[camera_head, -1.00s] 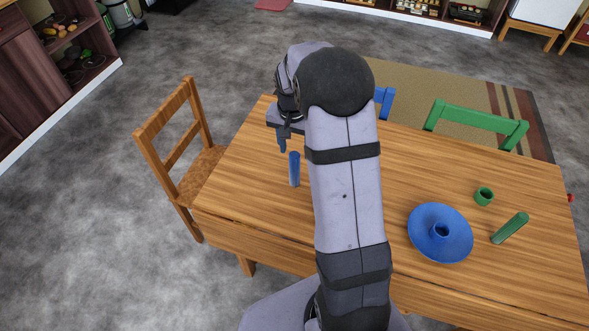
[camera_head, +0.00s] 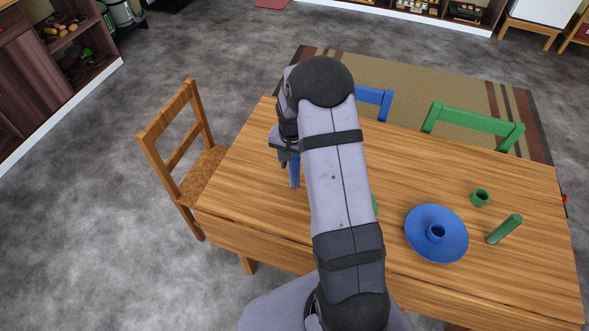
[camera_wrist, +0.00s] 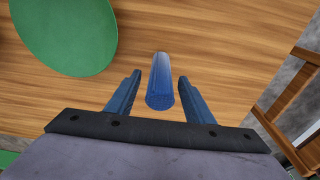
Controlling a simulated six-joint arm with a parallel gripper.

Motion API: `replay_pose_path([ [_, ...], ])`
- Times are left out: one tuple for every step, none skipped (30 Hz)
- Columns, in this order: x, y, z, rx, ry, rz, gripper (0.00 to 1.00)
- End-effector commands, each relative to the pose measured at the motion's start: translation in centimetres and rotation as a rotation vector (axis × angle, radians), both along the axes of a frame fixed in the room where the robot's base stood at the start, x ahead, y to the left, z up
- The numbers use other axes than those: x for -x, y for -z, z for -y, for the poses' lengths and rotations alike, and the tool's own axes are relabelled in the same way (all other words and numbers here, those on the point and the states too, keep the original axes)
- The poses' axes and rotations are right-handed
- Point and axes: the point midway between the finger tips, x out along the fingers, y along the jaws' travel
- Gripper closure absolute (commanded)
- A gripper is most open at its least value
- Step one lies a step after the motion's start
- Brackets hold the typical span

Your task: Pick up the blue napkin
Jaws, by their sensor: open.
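The blue napkin (camera_head: 295,172) looks like a rolled blue cylinder on the left part of the wooden table (camera_head: 245,182). In the wrist view the napkin (camera_wrist: 161,82) lies between the two finger tips, with a gap on each side. My gripper (camera_wrist: 158,88) is open and empty, its blue-grey fingers on either side of the napkin's near end. In the head view my gripper (camera_head: 288,158) is just above the napkin and partly covers its upper end. Whether the fingers touch the table cannot be told.
A green plate (camera_wrist: 65,35) lies beside the napkin, mostly hidden by my arm in the head view. A blue plate (camera_head: 445,248) with a blue cup (camera_head: 436,232), a green cup (camera_head: 480,197) and a green roll (camera_head: 504,229) are at the right. Chairs (camera_head: 180,150) surround the table.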

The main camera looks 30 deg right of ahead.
Motion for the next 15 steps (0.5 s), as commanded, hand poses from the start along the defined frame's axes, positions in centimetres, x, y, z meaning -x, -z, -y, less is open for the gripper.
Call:
replay_pose_path([
  [-0.02,0.18,0.04,0.000,0.000,0.000,0.52],
  [-0.02,0.28,0.05,0.000,0.000,0.000,0.52],
  [-0.03,0.36,0.06,0.000,0.000,0.000,0.52],
  [-0.03,0.40,0.06,0.000,0.000,0.000,0.52],
  [-0.04,0.42,0.07,0.000,0.000,0.000,0.52],
  [-0.05,0.42,0.06,0.001,0.000,0.001,0.52],
  [-0.05,0.41,0.06,0.001,0.000,0.001,0.52],
  [-0.06,0.41,0.07,0.001,0.000,0.001,0.52],
  [-0.06,0.40,0.07,0.001,0.000,0.001,0.52],
  [-0.06,0.40,0.07,0.001,0.000,0.001,0.57],
  [-0.06,0.40,0.07,0.001,0.000,0.001,0.64],
  [-0.05,0.39,0.07,0.001,0.000,0.001,0.74],
  [-0.06,0.39,0.06,0.001,0.000,0.001,0.81],
  [-0.06,0.38,0.06,0.001,0.000,0.001,0.88],
  [-0.06,0.38,0.06,0.001,0.000,0.001,0.96],
])
